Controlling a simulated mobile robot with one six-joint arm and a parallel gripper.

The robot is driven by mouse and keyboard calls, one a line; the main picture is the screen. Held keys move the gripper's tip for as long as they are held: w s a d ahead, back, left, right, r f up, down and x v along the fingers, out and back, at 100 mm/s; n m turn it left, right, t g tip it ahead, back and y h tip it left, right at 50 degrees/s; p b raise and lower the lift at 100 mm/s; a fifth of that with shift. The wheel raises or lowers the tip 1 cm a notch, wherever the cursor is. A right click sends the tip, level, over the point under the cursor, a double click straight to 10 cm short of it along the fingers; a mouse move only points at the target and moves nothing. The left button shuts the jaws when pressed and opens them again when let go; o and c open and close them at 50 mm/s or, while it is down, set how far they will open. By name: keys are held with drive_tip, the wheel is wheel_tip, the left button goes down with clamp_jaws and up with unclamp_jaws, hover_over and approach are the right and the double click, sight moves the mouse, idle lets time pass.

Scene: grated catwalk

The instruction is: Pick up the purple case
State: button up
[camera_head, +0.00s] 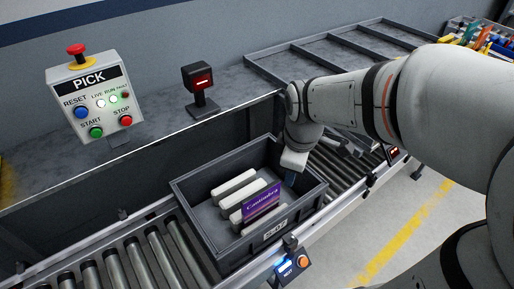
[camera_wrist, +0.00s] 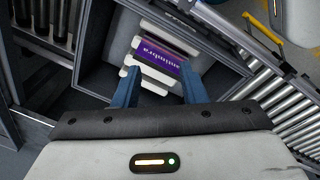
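The purple case (camera_head: 262,202) with pale lettering stands in the grey bin on the conveyor, at the near side of several white bars. In the wrist view the purple case (camera_wrist: 160,54) lies beyond my fingertips, roughly between them in the picture. My gripper (camera_wrist: 157,72) is open, with two blue fingers apart and nothing between them. In the head view my gripper (camera_head: 290,178) is at the bin's right end, to the right of the case and apart from it. Its fingers are mostly hidden there.
The bin (camera_head: 196,215) has raised walls around the case. White bars (camera_head: 234,186) lie beside the case. A control box (camera_head: 95,100) and a small scanner (camera_head: 199,88) stand behind on the ledge. An empty divided tray (camera_head: 330,45) is at the back right. Rollers (camera_head: 120,275) run left of the bin.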

sight(261, 200)
drive_tip(key=w+a+f+n+b, duration=0.1)
drive_tip(key=a+f+n, duration=0.1)
drive_tip(key=f+n, duration=0.1)
drive_tip(key=w+a+f+n+g+b, duration=0.1)
drive_tip(key=w+a+f+n, duration=0.1)
drive_tip(key=f+n, duration=0.2)
drive_tip(key=w+a+f+n+b, duration=0.1)
drive_tip(key=a+f+n, duration=0.1)
drive_tip(key=f+n, duration=0.2)
drive_tip(key=shift+w+a+f, duration=0.1)
drive_tip(key=shift+w+a, duration=0.15)
drive_tip(key=shift+w, duration=0.15)
drive_tip(key=f, duration=0.7)
drive_tip(key=shift+s+a+f, duration=0.15)
drive_tip(key=shift+s+f, duration=0.05)
drive_tip(key=shift+f, duration=0.15)
clamp_jaws()
